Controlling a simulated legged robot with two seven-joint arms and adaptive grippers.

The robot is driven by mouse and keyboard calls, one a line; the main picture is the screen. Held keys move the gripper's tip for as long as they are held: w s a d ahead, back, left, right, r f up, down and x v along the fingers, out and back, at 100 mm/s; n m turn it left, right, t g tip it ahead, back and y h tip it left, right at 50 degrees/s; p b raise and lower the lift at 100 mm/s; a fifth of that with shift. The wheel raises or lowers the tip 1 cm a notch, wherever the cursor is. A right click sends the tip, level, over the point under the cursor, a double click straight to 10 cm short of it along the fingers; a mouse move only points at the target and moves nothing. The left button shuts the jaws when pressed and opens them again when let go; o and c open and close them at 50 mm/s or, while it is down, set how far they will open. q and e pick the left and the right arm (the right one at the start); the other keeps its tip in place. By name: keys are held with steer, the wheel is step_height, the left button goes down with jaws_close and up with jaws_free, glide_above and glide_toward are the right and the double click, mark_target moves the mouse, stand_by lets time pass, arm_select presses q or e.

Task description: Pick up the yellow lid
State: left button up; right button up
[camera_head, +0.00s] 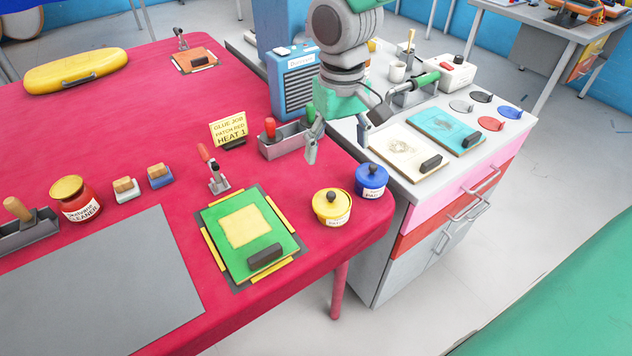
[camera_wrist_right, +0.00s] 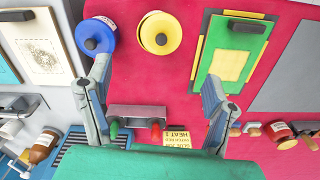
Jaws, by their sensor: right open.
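The yellow lid (camera_head: 332,203) with a dark knob sits on a small labelled pot near the right corner of the red table. In the right wrist view the yellow lid (camera_wrist_right: 160,34) shows from above, at the top middle, beyond my fingertips. My right gripper (camera_head: 338,145) is open and empty, above the table's right edge, farther back than the lid. Its two spread fingers also show in the right wrist view (camera_wrist_right: 168,95). A blue-lidded pot (camera_head: 371,181) stands close beside the yellow one, to its right. My left gripper is not in view.
A green board (camera_head: 250,233) with a dark block lies left of the yellow pot. A grey tray (camera_head: 284,141) with red and green handled tools stands behind, near my right gripper. A white-topped cabinet (camera_head: 430,184) adjoins the table on the right.

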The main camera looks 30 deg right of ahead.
mark_target(331, 194)
steer(key=f, duration=0.5)
steer(key=f+b, duration=0.1)
steer(key=f, duration=0.2)
steer(key=shift+w+d+f, duration=0.1)
steer(key=shift+w+f, duration=0.2)
steer(key=shift+w, duration=0.05)
steer(key=f, duration=0.4)
steer(key=shift+a+f, duration=0.1)
steer(key=shift+a, duration=0.15)
steer(key=shift+f, duration=0.45)
steer(key=shift+s, duration=0.15)
steer(key=c, duration=1.1)
steer(key=shift+c, duration=0.7)
